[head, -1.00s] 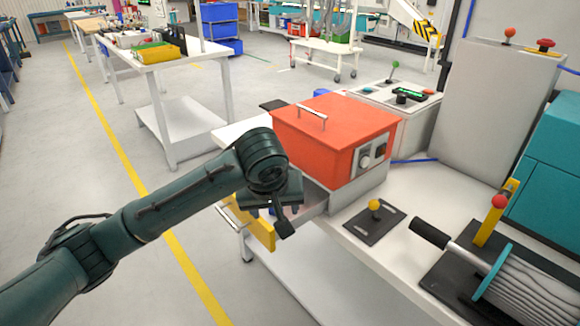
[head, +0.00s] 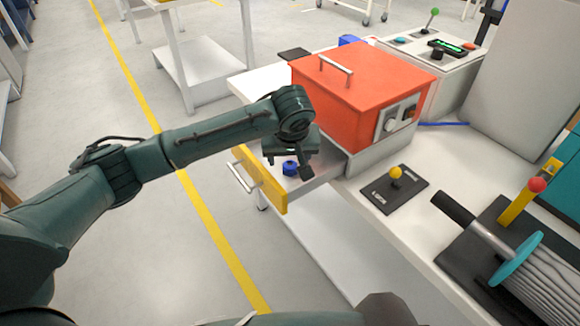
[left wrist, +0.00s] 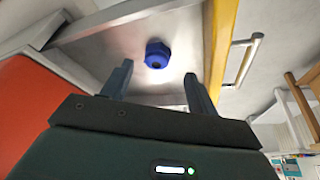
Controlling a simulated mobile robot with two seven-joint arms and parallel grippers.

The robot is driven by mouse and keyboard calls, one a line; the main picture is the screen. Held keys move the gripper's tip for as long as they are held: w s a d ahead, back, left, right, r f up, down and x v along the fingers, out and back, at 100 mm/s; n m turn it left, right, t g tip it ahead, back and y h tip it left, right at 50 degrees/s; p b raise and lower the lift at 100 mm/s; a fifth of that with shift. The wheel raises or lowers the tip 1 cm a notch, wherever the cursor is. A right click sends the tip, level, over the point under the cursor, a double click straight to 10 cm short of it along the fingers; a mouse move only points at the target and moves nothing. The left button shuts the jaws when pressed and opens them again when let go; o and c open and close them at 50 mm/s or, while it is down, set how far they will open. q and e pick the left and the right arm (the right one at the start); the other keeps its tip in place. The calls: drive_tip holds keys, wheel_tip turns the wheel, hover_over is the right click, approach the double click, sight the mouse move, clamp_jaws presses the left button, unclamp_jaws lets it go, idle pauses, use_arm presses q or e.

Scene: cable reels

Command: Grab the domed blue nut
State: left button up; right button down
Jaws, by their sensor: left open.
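The domed blue nut (head: 290,168) lies in the open drawer (head: 318,180) with the yellow front, below the red box. In the left wrist view the blue nut (left wrist: 157,54) sits on the drawer floor, ahead of and between the two fingers. My left gripper (left wrist: 158,82) is open and empty, with the nut beyond its fingertips. In the head view the left gripper (head: 300,160) hangs over the drawer, next to the nut. My right gripper is not in view.
The red box (head: 360,90) stands behind the drawer. The yellow drawer front (head: 262,180) with its handle faces left. A yellow-knobbed lever plate (head: 394,190) and a cable reel (head: 530,270) are on the white bench to the right.

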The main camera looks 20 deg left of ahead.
sight(290, 164)
use_arm(q)
drive_tip(key=x, duration=0.4)
drive_tip(key=shift+w+d, duration=0.2)
drive_tip(key=shift+c, duration=0.3)
drive_tip(key=c, duration=1)
